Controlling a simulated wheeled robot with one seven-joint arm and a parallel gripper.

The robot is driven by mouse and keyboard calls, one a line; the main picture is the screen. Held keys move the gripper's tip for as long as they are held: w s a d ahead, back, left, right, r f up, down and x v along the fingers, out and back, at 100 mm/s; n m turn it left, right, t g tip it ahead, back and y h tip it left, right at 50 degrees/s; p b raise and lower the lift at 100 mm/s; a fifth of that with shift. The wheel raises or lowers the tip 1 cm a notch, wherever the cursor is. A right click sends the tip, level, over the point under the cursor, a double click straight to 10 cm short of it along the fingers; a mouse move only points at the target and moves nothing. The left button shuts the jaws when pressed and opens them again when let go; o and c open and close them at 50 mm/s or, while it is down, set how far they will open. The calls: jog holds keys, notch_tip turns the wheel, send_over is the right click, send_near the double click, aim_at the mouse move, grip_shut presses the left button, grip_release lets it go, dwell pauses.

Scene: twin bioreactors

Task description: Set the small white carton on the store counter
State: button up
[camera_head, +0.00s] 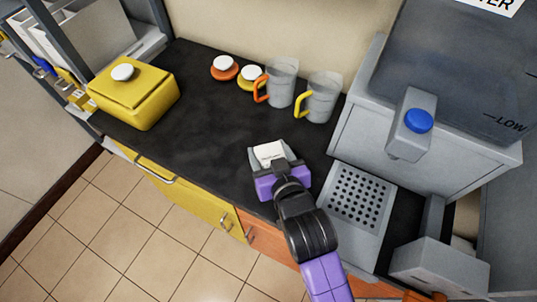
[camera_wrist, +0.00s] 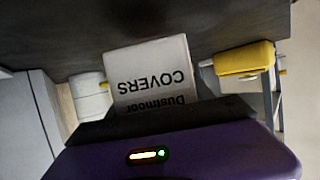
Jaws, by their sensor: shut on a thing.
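The small white carton (camera_head: 269,152) is between the fingers of my gripper (camera_head: 272,159), over the front-middle part of the black store counter (camera_head: 205,120). In the wrist view the carton (camera_wrist: 150,72) fills the middle, with upside-down print reading "COVERS" and "Dustmoor". My gripper is shut on the carton, one finger on each side. The carton's underside is hidden, so I cannot tell whether it touches the counter.
A yellow box with a white knob (camera_head: 135,95) stands at the counter's left. Two white-topped round pieces (camera_head: 225,68) and two clear jugs (camera_head: 282,85) stand along the back. A grey dispenser (camera_head: 430,140) with a perforated tray (camera_head: 358,200) is at right. Counter left of my gripper is clear.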

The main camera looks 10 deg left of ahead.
notch_tip(320, 180, down, 2)
jog(key=shift+f, duration=0.1)
jog(key=o, duration=1.4)
jog(key=v, duration=1.2)
jog(key=shift+b, duration=0.3)
